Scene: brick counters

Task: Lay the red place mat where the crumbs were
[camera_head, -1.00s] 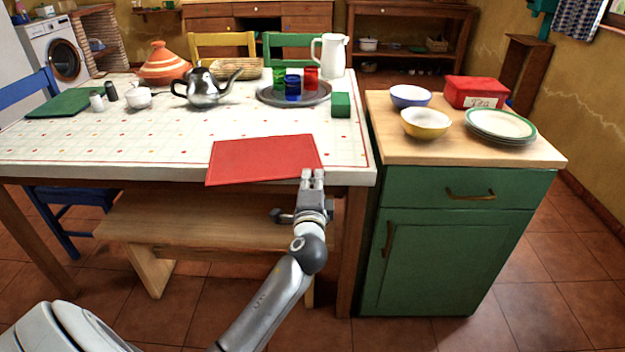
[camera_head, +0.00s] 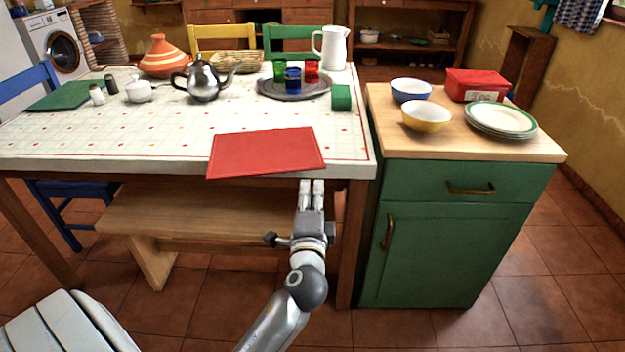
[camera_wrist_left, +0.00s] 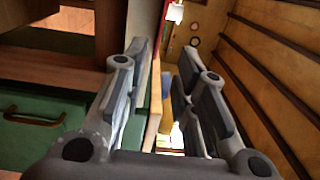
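The red place mat (camera_head: 265,152) lies flat on the white tiled table (camera_head: 110,145), by its front edge and right of the middle. Its front left corner reaches slightly over the edge. My left gripper (camera_head: 312,184) is just in front of the table edge, below the mat's front right corner. It looks empty and apart from the mat. In the left wrist view my left gripper (camera_wrist_left: 168,85) has its fingers spread, with a wooden edge visible beyond the gap. I see no crumbs on the bare tabletop. My right gripper is not in view.
Behind the mat stand a teapot (camera_head: 203,82), a round tray (camera_head: 295,90) with coloured glasses, and a green block (camera_head: 340,97). A wooden bench (camera_head: 190,215) is under the table front. A green cabinet (camera_head: 450,230) with bowls and plates stands close on the right.

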